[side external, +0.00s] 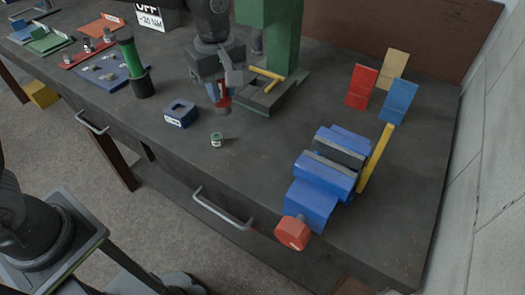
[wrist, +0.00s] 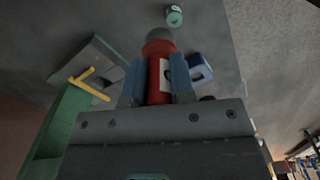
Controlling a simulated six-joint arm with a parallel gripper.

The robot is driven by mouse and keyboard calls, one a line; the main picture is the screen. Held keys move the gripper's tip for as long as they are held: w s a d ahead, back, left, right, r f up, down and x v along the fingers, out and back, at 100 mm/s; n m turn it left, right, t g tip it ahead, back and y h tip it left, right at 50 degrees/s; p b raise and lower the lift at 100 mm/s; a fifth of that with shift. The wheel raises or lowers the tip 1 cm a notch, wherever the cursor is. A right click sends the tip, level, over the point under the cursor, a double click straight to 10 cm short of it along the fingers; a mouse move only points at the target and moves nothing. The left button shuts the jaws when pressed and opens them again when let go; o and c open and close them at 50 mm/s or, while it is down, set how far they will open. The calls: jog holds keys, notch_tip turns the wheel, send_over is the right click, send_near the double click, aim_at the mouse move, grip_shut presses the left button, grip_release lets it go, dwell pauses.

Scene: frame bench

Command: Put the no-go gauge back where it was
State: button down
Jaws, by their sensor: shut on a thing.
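My gripper (side external: 221,90) is shut on a red cylinder with a grey end, which I take to be the no-go gauge (side external: 223,102). In the wrist view my gripper (wrist: 158,82) has a finger on each side of the red gauge (wrist: 154,78); its white label is unreadable. The gauge points down at the bench, and I cannot tell whether its grey end touches it. A blue block with a dark opening (side external: 181,122) stands to its left, also in the wrist view (wrist: 202,72). A small green-and-white cylinder (side external: 217,140) stands in front, also in the wrist view (wrist: 174,15).
A green machine with a yellow handle (side external: 268,73) stands close behind my gripper. A blue vise (side external: 322,178) stands at the right, with coloured plates (side external: 362,87) behind it. A black-and-green cylinder (side external: 131,52) and coloured trays are at the left. The front middle is clear.

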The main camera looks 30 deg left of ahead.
jog(key=shift+d+f, duration=5.05)
jog(key=shift+f, duration=0.15)
jog(key=c, duration=1)
grip_release()
notch_tip(320, 180, up, 12)
jog(key=shift+s+a+r, duration=0.1)
jog(key=shift+r, duration=0.15)
